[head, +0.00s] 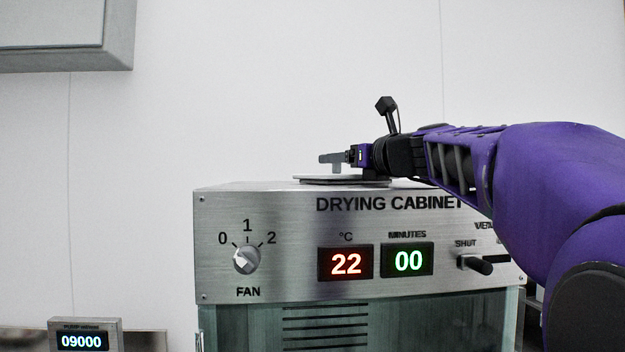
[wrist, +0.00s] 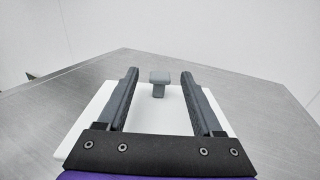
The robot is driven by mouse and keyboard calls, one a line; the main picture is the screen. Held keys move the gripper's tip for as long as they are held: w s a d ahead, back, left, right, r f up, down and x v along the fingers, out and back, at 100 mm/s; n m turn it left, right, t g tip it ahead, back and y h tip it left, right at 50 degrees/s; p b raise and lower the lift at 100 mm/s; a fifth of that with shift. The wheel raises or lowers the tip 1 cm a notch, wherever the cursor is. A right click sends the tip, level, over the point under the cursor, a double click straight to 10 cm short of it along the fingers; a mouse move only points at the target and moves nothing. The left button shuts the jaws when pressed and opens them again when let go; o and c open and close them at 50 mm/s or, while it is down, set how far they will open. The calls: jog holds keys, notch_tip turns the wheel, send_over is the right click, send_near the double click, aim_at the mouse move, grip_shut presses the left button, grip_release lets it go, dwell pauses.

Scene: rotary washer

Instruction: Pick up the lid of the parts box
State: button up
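The lid is a white square plate (wrist: 84,118) with a small grey knob (wrist: 159,80) standing up from it. In the head view the lid (head: 318,181) is a thin flat slab on top of the drying cabinet (head: 225,240). My gripper (wrist: 159,76) is open and level above the lid. Its two dark fingers stand on either side of the knob, with a gap on each side. The knob sits at about the fingertips. In the head view my gripper (head: 322,158) points left just over the slab. I cannot make out a box under the lid.
The metal cabinet top (wrist: 265,100) around the lid is bare. A white wall (head: 250,80) rises behind. A vent handle (head: 475,265) sticks out of the cabinet front below my arm. A grey wall box (head: 60,35) hangs at the upper left.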

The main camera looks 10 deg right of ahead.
grip_shut()
jog(key=shift+r, duration=0.1)
